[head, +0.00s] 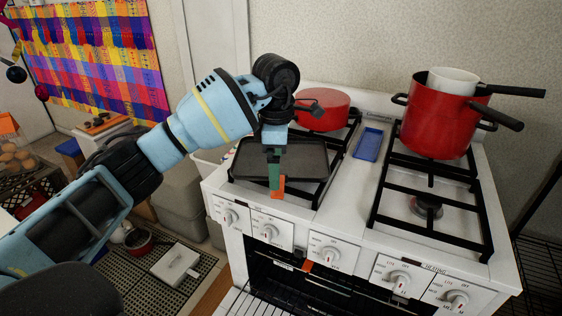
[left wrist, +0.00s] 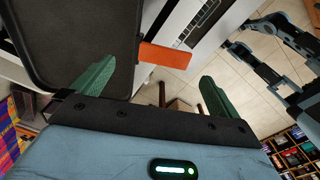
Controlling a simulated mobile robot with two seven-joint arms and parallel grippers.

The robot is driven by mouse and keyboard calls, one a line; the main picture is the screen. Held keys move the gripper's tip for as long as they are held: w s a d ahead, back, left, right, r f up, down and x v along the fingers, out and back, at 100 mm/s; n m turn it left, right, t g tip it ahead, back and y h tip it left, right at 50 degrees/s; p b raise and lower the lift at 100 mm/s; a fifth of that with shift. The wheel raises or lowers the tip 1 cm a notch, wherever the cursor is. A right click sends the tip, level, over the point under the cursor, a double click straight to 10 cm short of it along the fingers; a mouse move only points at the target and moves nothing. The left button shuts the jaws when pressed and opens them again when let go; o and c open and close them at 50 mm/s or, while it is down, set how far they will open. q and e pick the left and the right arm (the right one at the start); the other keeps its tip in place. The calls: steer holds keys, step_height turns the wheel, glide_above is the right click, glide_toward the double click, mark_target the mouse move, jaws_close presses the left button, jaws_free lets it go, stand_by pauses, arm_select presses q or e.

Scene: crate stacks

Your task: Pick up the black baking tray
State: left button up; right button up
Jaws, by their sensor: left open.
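The black baking tray (head: 300,160) lies flat on the left burner grate of the white stove. An orange piece (head: 279,187) shows at its front edge. In the left wrist view the tray (left wrist: 80,35) fills the upper left, and the orange piece (left wrist: 165,55) sticks out from its edge. My left gripper (head: 274,180) is over the tray's front edge, pointing down, and hides part of it. Its green fingers are apart in the left wrist view (left wrist: 158,72), with the orange piece just beyond the gap between them. Nothing is gripped. My right gripper is not in view.
A red pan (head: 323,112) stands behind the tray. A blue spoon rest (head: 368,145) lies on the stove's middle strip. A large red pot (head: 437,125) holding a white pot stands at the back right. Stove knobs line the front edge below the tray.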

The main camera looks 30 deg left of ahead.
arm_select(q)
steer(key=shift+d+f+p, duration=0.2)
steer(key=shift+f+p, duration=0.1)
steer(key=shift+f, duration=2.25)
steer(key=shift+c, duration=0.4)
steer(key=c, duration=1.4)
steer(key=shift+c, duration=0.2)
steer(key=shift+r, duration=0.2)
